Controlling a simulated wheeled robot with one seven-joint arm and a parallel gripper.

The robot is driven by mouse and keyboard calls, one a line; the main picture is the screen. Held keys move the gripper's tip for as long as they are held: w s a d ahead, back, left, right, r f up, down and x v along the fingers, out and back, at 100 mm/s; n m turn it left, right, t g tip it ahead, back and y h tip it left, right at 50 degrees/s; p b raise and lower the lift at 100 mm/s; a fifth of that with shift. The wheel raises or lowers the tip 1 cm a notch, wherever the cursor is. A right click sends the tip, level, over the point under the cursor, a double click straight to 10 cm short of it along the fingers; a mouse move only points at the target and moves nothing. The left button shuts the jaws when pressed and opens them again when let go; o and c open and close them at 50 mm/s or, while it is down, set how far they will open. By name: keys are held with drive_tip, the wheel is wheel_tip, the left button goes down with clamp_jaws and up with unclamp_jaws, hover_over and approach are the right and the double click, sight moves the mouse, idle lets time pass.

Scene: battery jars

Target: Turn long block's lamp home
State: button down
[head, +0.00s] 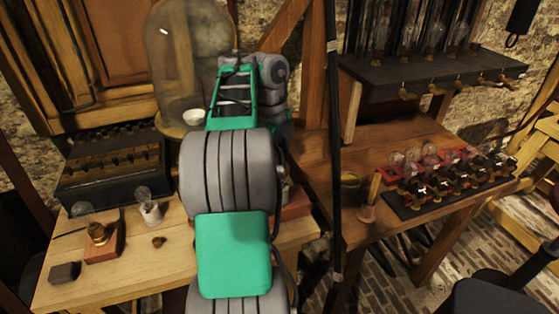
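On the left table a bulb (82,210) stands in a brass holder on a squarish reddish wood block (103,246). Another bulb (143,193) sits in a white holder (150,212) just right of it. A reddish wood block (294,203) shows partly behind my arm; its full length and any lamp on it are hidden. On the right table a long dark base (410,207) carries several bulbs in a row. I cannot tell which of these is the long block. My green and grey arm fills the middle; my gripper is hidden behind it.
A glass dome (180,60) stands behind my arm, with a small white cup (193,117) near it. A dark ribbed box (110,165) is at the table's back left. A small dark block (64,272) lies at the front left. A black upright pole (333,150) stands right of my arm.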

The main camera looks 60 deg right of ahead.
drive_tip(key=m, duration=0.6)
drive_tip(key=shift+m+y+p, duration=0.3)
drive_tip(key=m, duration=0.5)
drive_tip(key=shift+t+y+p, duration=0.3)
drive_tip(key=c, duration=0.6)
unclamp_jaws()
drive_tip(key=r+p, duration=0.7)
drive_tip(key=r, duration=0.1)
drive_tip(key=shift+w+d, duration=0.3)
drive_tip(key=shift+d, duration=0.05)
